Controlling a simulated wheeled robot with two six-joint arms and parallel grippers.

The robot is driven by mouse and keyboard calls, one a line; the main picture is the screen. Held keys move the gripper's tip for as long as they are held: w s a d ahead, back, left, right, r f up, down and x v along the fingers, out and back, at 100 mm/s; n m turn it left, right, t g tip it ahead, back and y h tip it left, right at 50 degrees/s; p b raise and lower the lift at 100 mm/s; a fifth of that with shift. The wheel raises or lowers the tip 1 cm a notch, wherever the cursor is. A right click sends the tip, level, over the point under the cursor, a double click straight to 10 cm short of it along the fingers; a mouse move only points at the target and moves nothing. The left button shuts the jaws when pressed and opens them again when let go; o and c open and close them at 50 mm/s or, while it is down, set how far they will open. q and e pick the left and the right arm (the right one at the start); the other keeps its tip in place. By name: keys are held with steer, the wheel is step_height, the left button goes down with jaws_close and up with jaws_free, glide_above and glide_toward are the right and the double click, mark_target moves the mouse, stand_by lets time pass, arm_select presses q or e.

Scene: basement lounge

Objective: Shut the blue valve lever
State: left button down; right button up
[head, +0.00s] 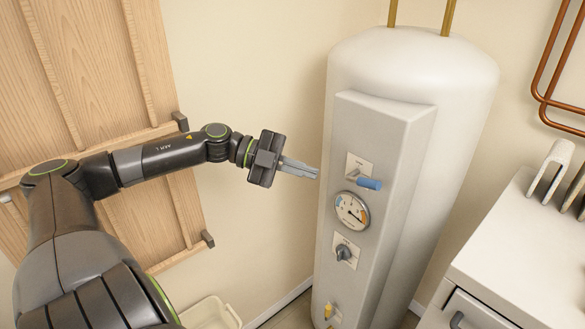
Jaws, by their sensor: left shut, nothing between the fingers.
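The blue valve lever (369,183) sits near the top of the grey front panel (388,110) on a white water tank (415,65). Its blue handle points right from a small white plate (358,163), close to horizontal. My left gripper (316,173) comes in from the left, its fingers together and empty. In the picture its tips are just left of the panel and the lever, with a gap between; the depth of this gap is hard to judge. My right gripper is not in view.
Below the lever are a round gauge (352,211), a dark knob (343,252) and a yellow tap (328,311). A white cabinet (535,245) stands at right. A pale bin (210,314) is at the bottom.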

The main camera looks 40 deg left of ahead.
arm_select(q)
steer(key=shift+v, duration=1.15)
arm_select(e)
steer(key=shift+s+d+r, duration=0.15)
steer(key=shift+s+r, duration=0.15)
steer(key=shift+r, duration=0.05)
arm_select(q)
steer(key=shift+w+a+f, duration=0.1)
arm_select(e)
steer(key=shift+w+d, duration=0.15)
